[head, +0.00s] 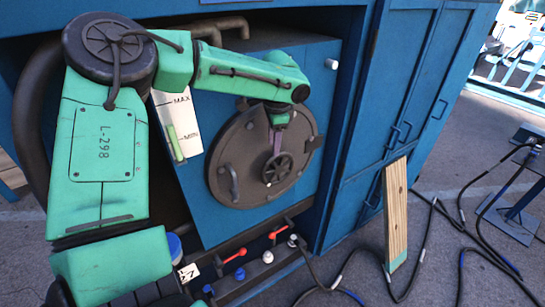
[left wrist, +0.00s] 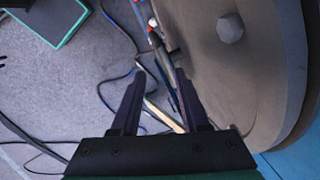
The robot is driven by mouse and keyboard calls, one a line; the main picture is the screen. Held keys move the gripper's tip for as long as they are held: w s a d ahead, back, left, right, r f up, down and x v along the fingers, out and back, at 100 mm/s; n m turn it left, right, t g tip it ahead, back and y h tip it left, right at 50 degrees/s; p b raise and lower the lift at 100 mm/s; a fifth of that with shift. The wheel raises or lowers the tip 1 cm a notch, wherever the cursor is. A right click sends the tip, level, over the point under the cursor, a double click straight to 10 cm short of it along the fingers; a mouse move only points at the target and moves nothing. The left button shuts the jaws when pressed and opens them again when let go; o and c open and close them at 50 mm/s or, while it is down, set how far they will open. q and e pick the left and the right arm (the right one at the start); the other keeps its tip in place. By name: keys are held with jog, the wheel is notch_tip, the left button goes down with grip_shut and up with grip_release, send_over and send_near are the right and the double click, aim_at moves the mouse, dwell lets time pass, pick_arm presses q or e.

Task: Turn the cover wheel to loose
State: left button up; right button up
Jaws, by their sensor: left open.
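The cover wheel (head: 278,170), a small dark spoked handwheel, sits on the lower right part of a round grey cover (head: 228,160) on the blue cabinet front. My left gripper (head: 274,153) hangs in front of the cover with its fingertips at the wheel's upper edge; I cannot tell whether they touch it. In the left wrist view the gripper (left wrist: 160,82) is open, with floor and cables showing between its fingers. The cover (left wrist: 255,85) with a hexagonal bolt head fills the right side there; I cannot make out the wheel. My right gripper is not seen.
A gauge strip marked MAX and MIN (head: 180,118) is left of the cover. Red-handled valves (head: 238,254) are below it. A wooden plank (head: 396,215) stands at the right, with black cables (head: 425,240) on the floor. Blue cabinet doors (head: 395,85) are behind.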

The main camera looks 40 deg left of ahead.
aim_at(272, 159)
pick_arm(q)
jog(key=f, duration=0.2)
jog(key=w+a+f+p, duration=0.1)
jog(key=f, duration=0.2)
jog(key=a+f, duration=0.1)
jog(key=f, duration=0.2)
jog(key=shift+w+p, duration=0.3)
jog(key=shift+w, duration=0.1)
jog(key=shift+f, duration=0.2)
jog(key=shift+s+d, duration=0.15)
jog(key=shift+s+r, duration=0.1)
jog(key=shift+c, duration=0.6)
grip_shut()
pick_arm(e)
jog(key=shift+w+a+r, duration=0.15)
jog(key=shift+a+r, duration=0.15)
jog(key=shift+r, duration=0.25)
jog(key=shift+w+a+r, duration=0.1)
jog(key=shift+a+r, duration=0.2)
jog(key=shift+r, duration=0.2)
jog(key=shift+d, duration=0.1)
